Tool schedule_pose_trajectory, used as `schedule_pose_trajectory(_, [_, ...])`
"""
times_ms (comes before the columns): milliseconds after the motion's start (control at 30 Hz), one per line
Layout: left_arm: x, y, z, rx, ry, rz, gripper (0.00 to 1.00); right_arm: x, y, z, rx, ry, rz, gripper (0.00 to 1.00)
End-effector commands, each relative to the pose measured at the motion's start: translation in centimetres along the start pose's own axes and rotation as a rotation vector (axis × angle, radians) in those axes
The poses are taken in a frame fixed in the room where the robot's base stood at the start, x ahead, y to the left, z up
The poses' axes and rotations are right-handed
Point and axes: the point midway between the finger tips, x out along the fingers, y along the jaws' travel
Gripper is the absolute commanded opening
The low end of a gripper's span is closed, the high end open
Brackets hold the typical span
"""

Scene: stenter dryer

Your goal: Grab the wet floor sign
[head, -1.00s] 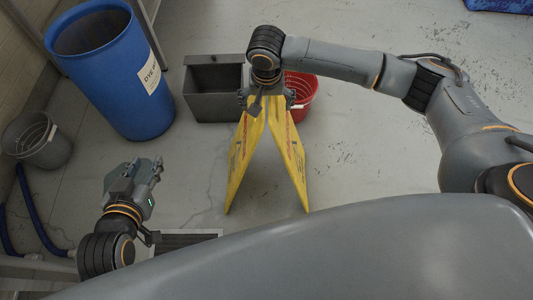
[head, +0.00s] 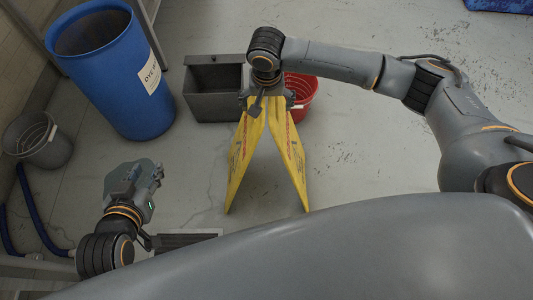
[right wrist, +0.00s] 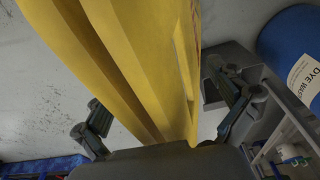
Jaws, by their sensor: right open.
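The yellow wet floor sign (head: 245,150) stands as a spread A-frame on the floor in the middle of the head view. My right gripper (head: 267,98) is at its top edge, coming from above, and partly hides the top. In the right wrist view the sign (right wrist: 140,55) runs between the two fingers of my right gripper (right wrist: 165,112). The fingers are apart, one on each side, with gaps to the sign. My left gripper (head: 140,183) is over the floor at the lower left, away from the sign; its jaw opening is unclear.
A grey metal bin (head: 213,105) and a red bucket (head: 301,90) stand just behind the sign. A blue drum (head: 110,75) and a grey bucket (head: 37,138) are at the left. A floor grate (head: 185,240) lies near my left gripper. The floor right of the sign is clear.

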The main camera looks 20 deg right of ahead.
Motion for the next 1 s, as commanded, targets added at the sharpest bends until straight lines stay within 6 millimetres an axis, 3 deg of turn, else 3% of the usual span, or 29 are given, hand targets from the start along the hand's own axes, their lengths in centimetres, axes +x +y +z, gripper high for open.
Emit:
schedule_pose_trajectory(667, [-0.14,-0.1,0.61,0.0,-0.031,-0.002,0.36,0.05,-0.01,0.01,0.0,0.0,0.0,0.96])
schedule_pose_trajectory(1000, [-0.15,-0.09,0.62,0.0,-0.03,-0.002,0.36,0.07,0.01,0.02,0.0,0.0,0.0,0.29])
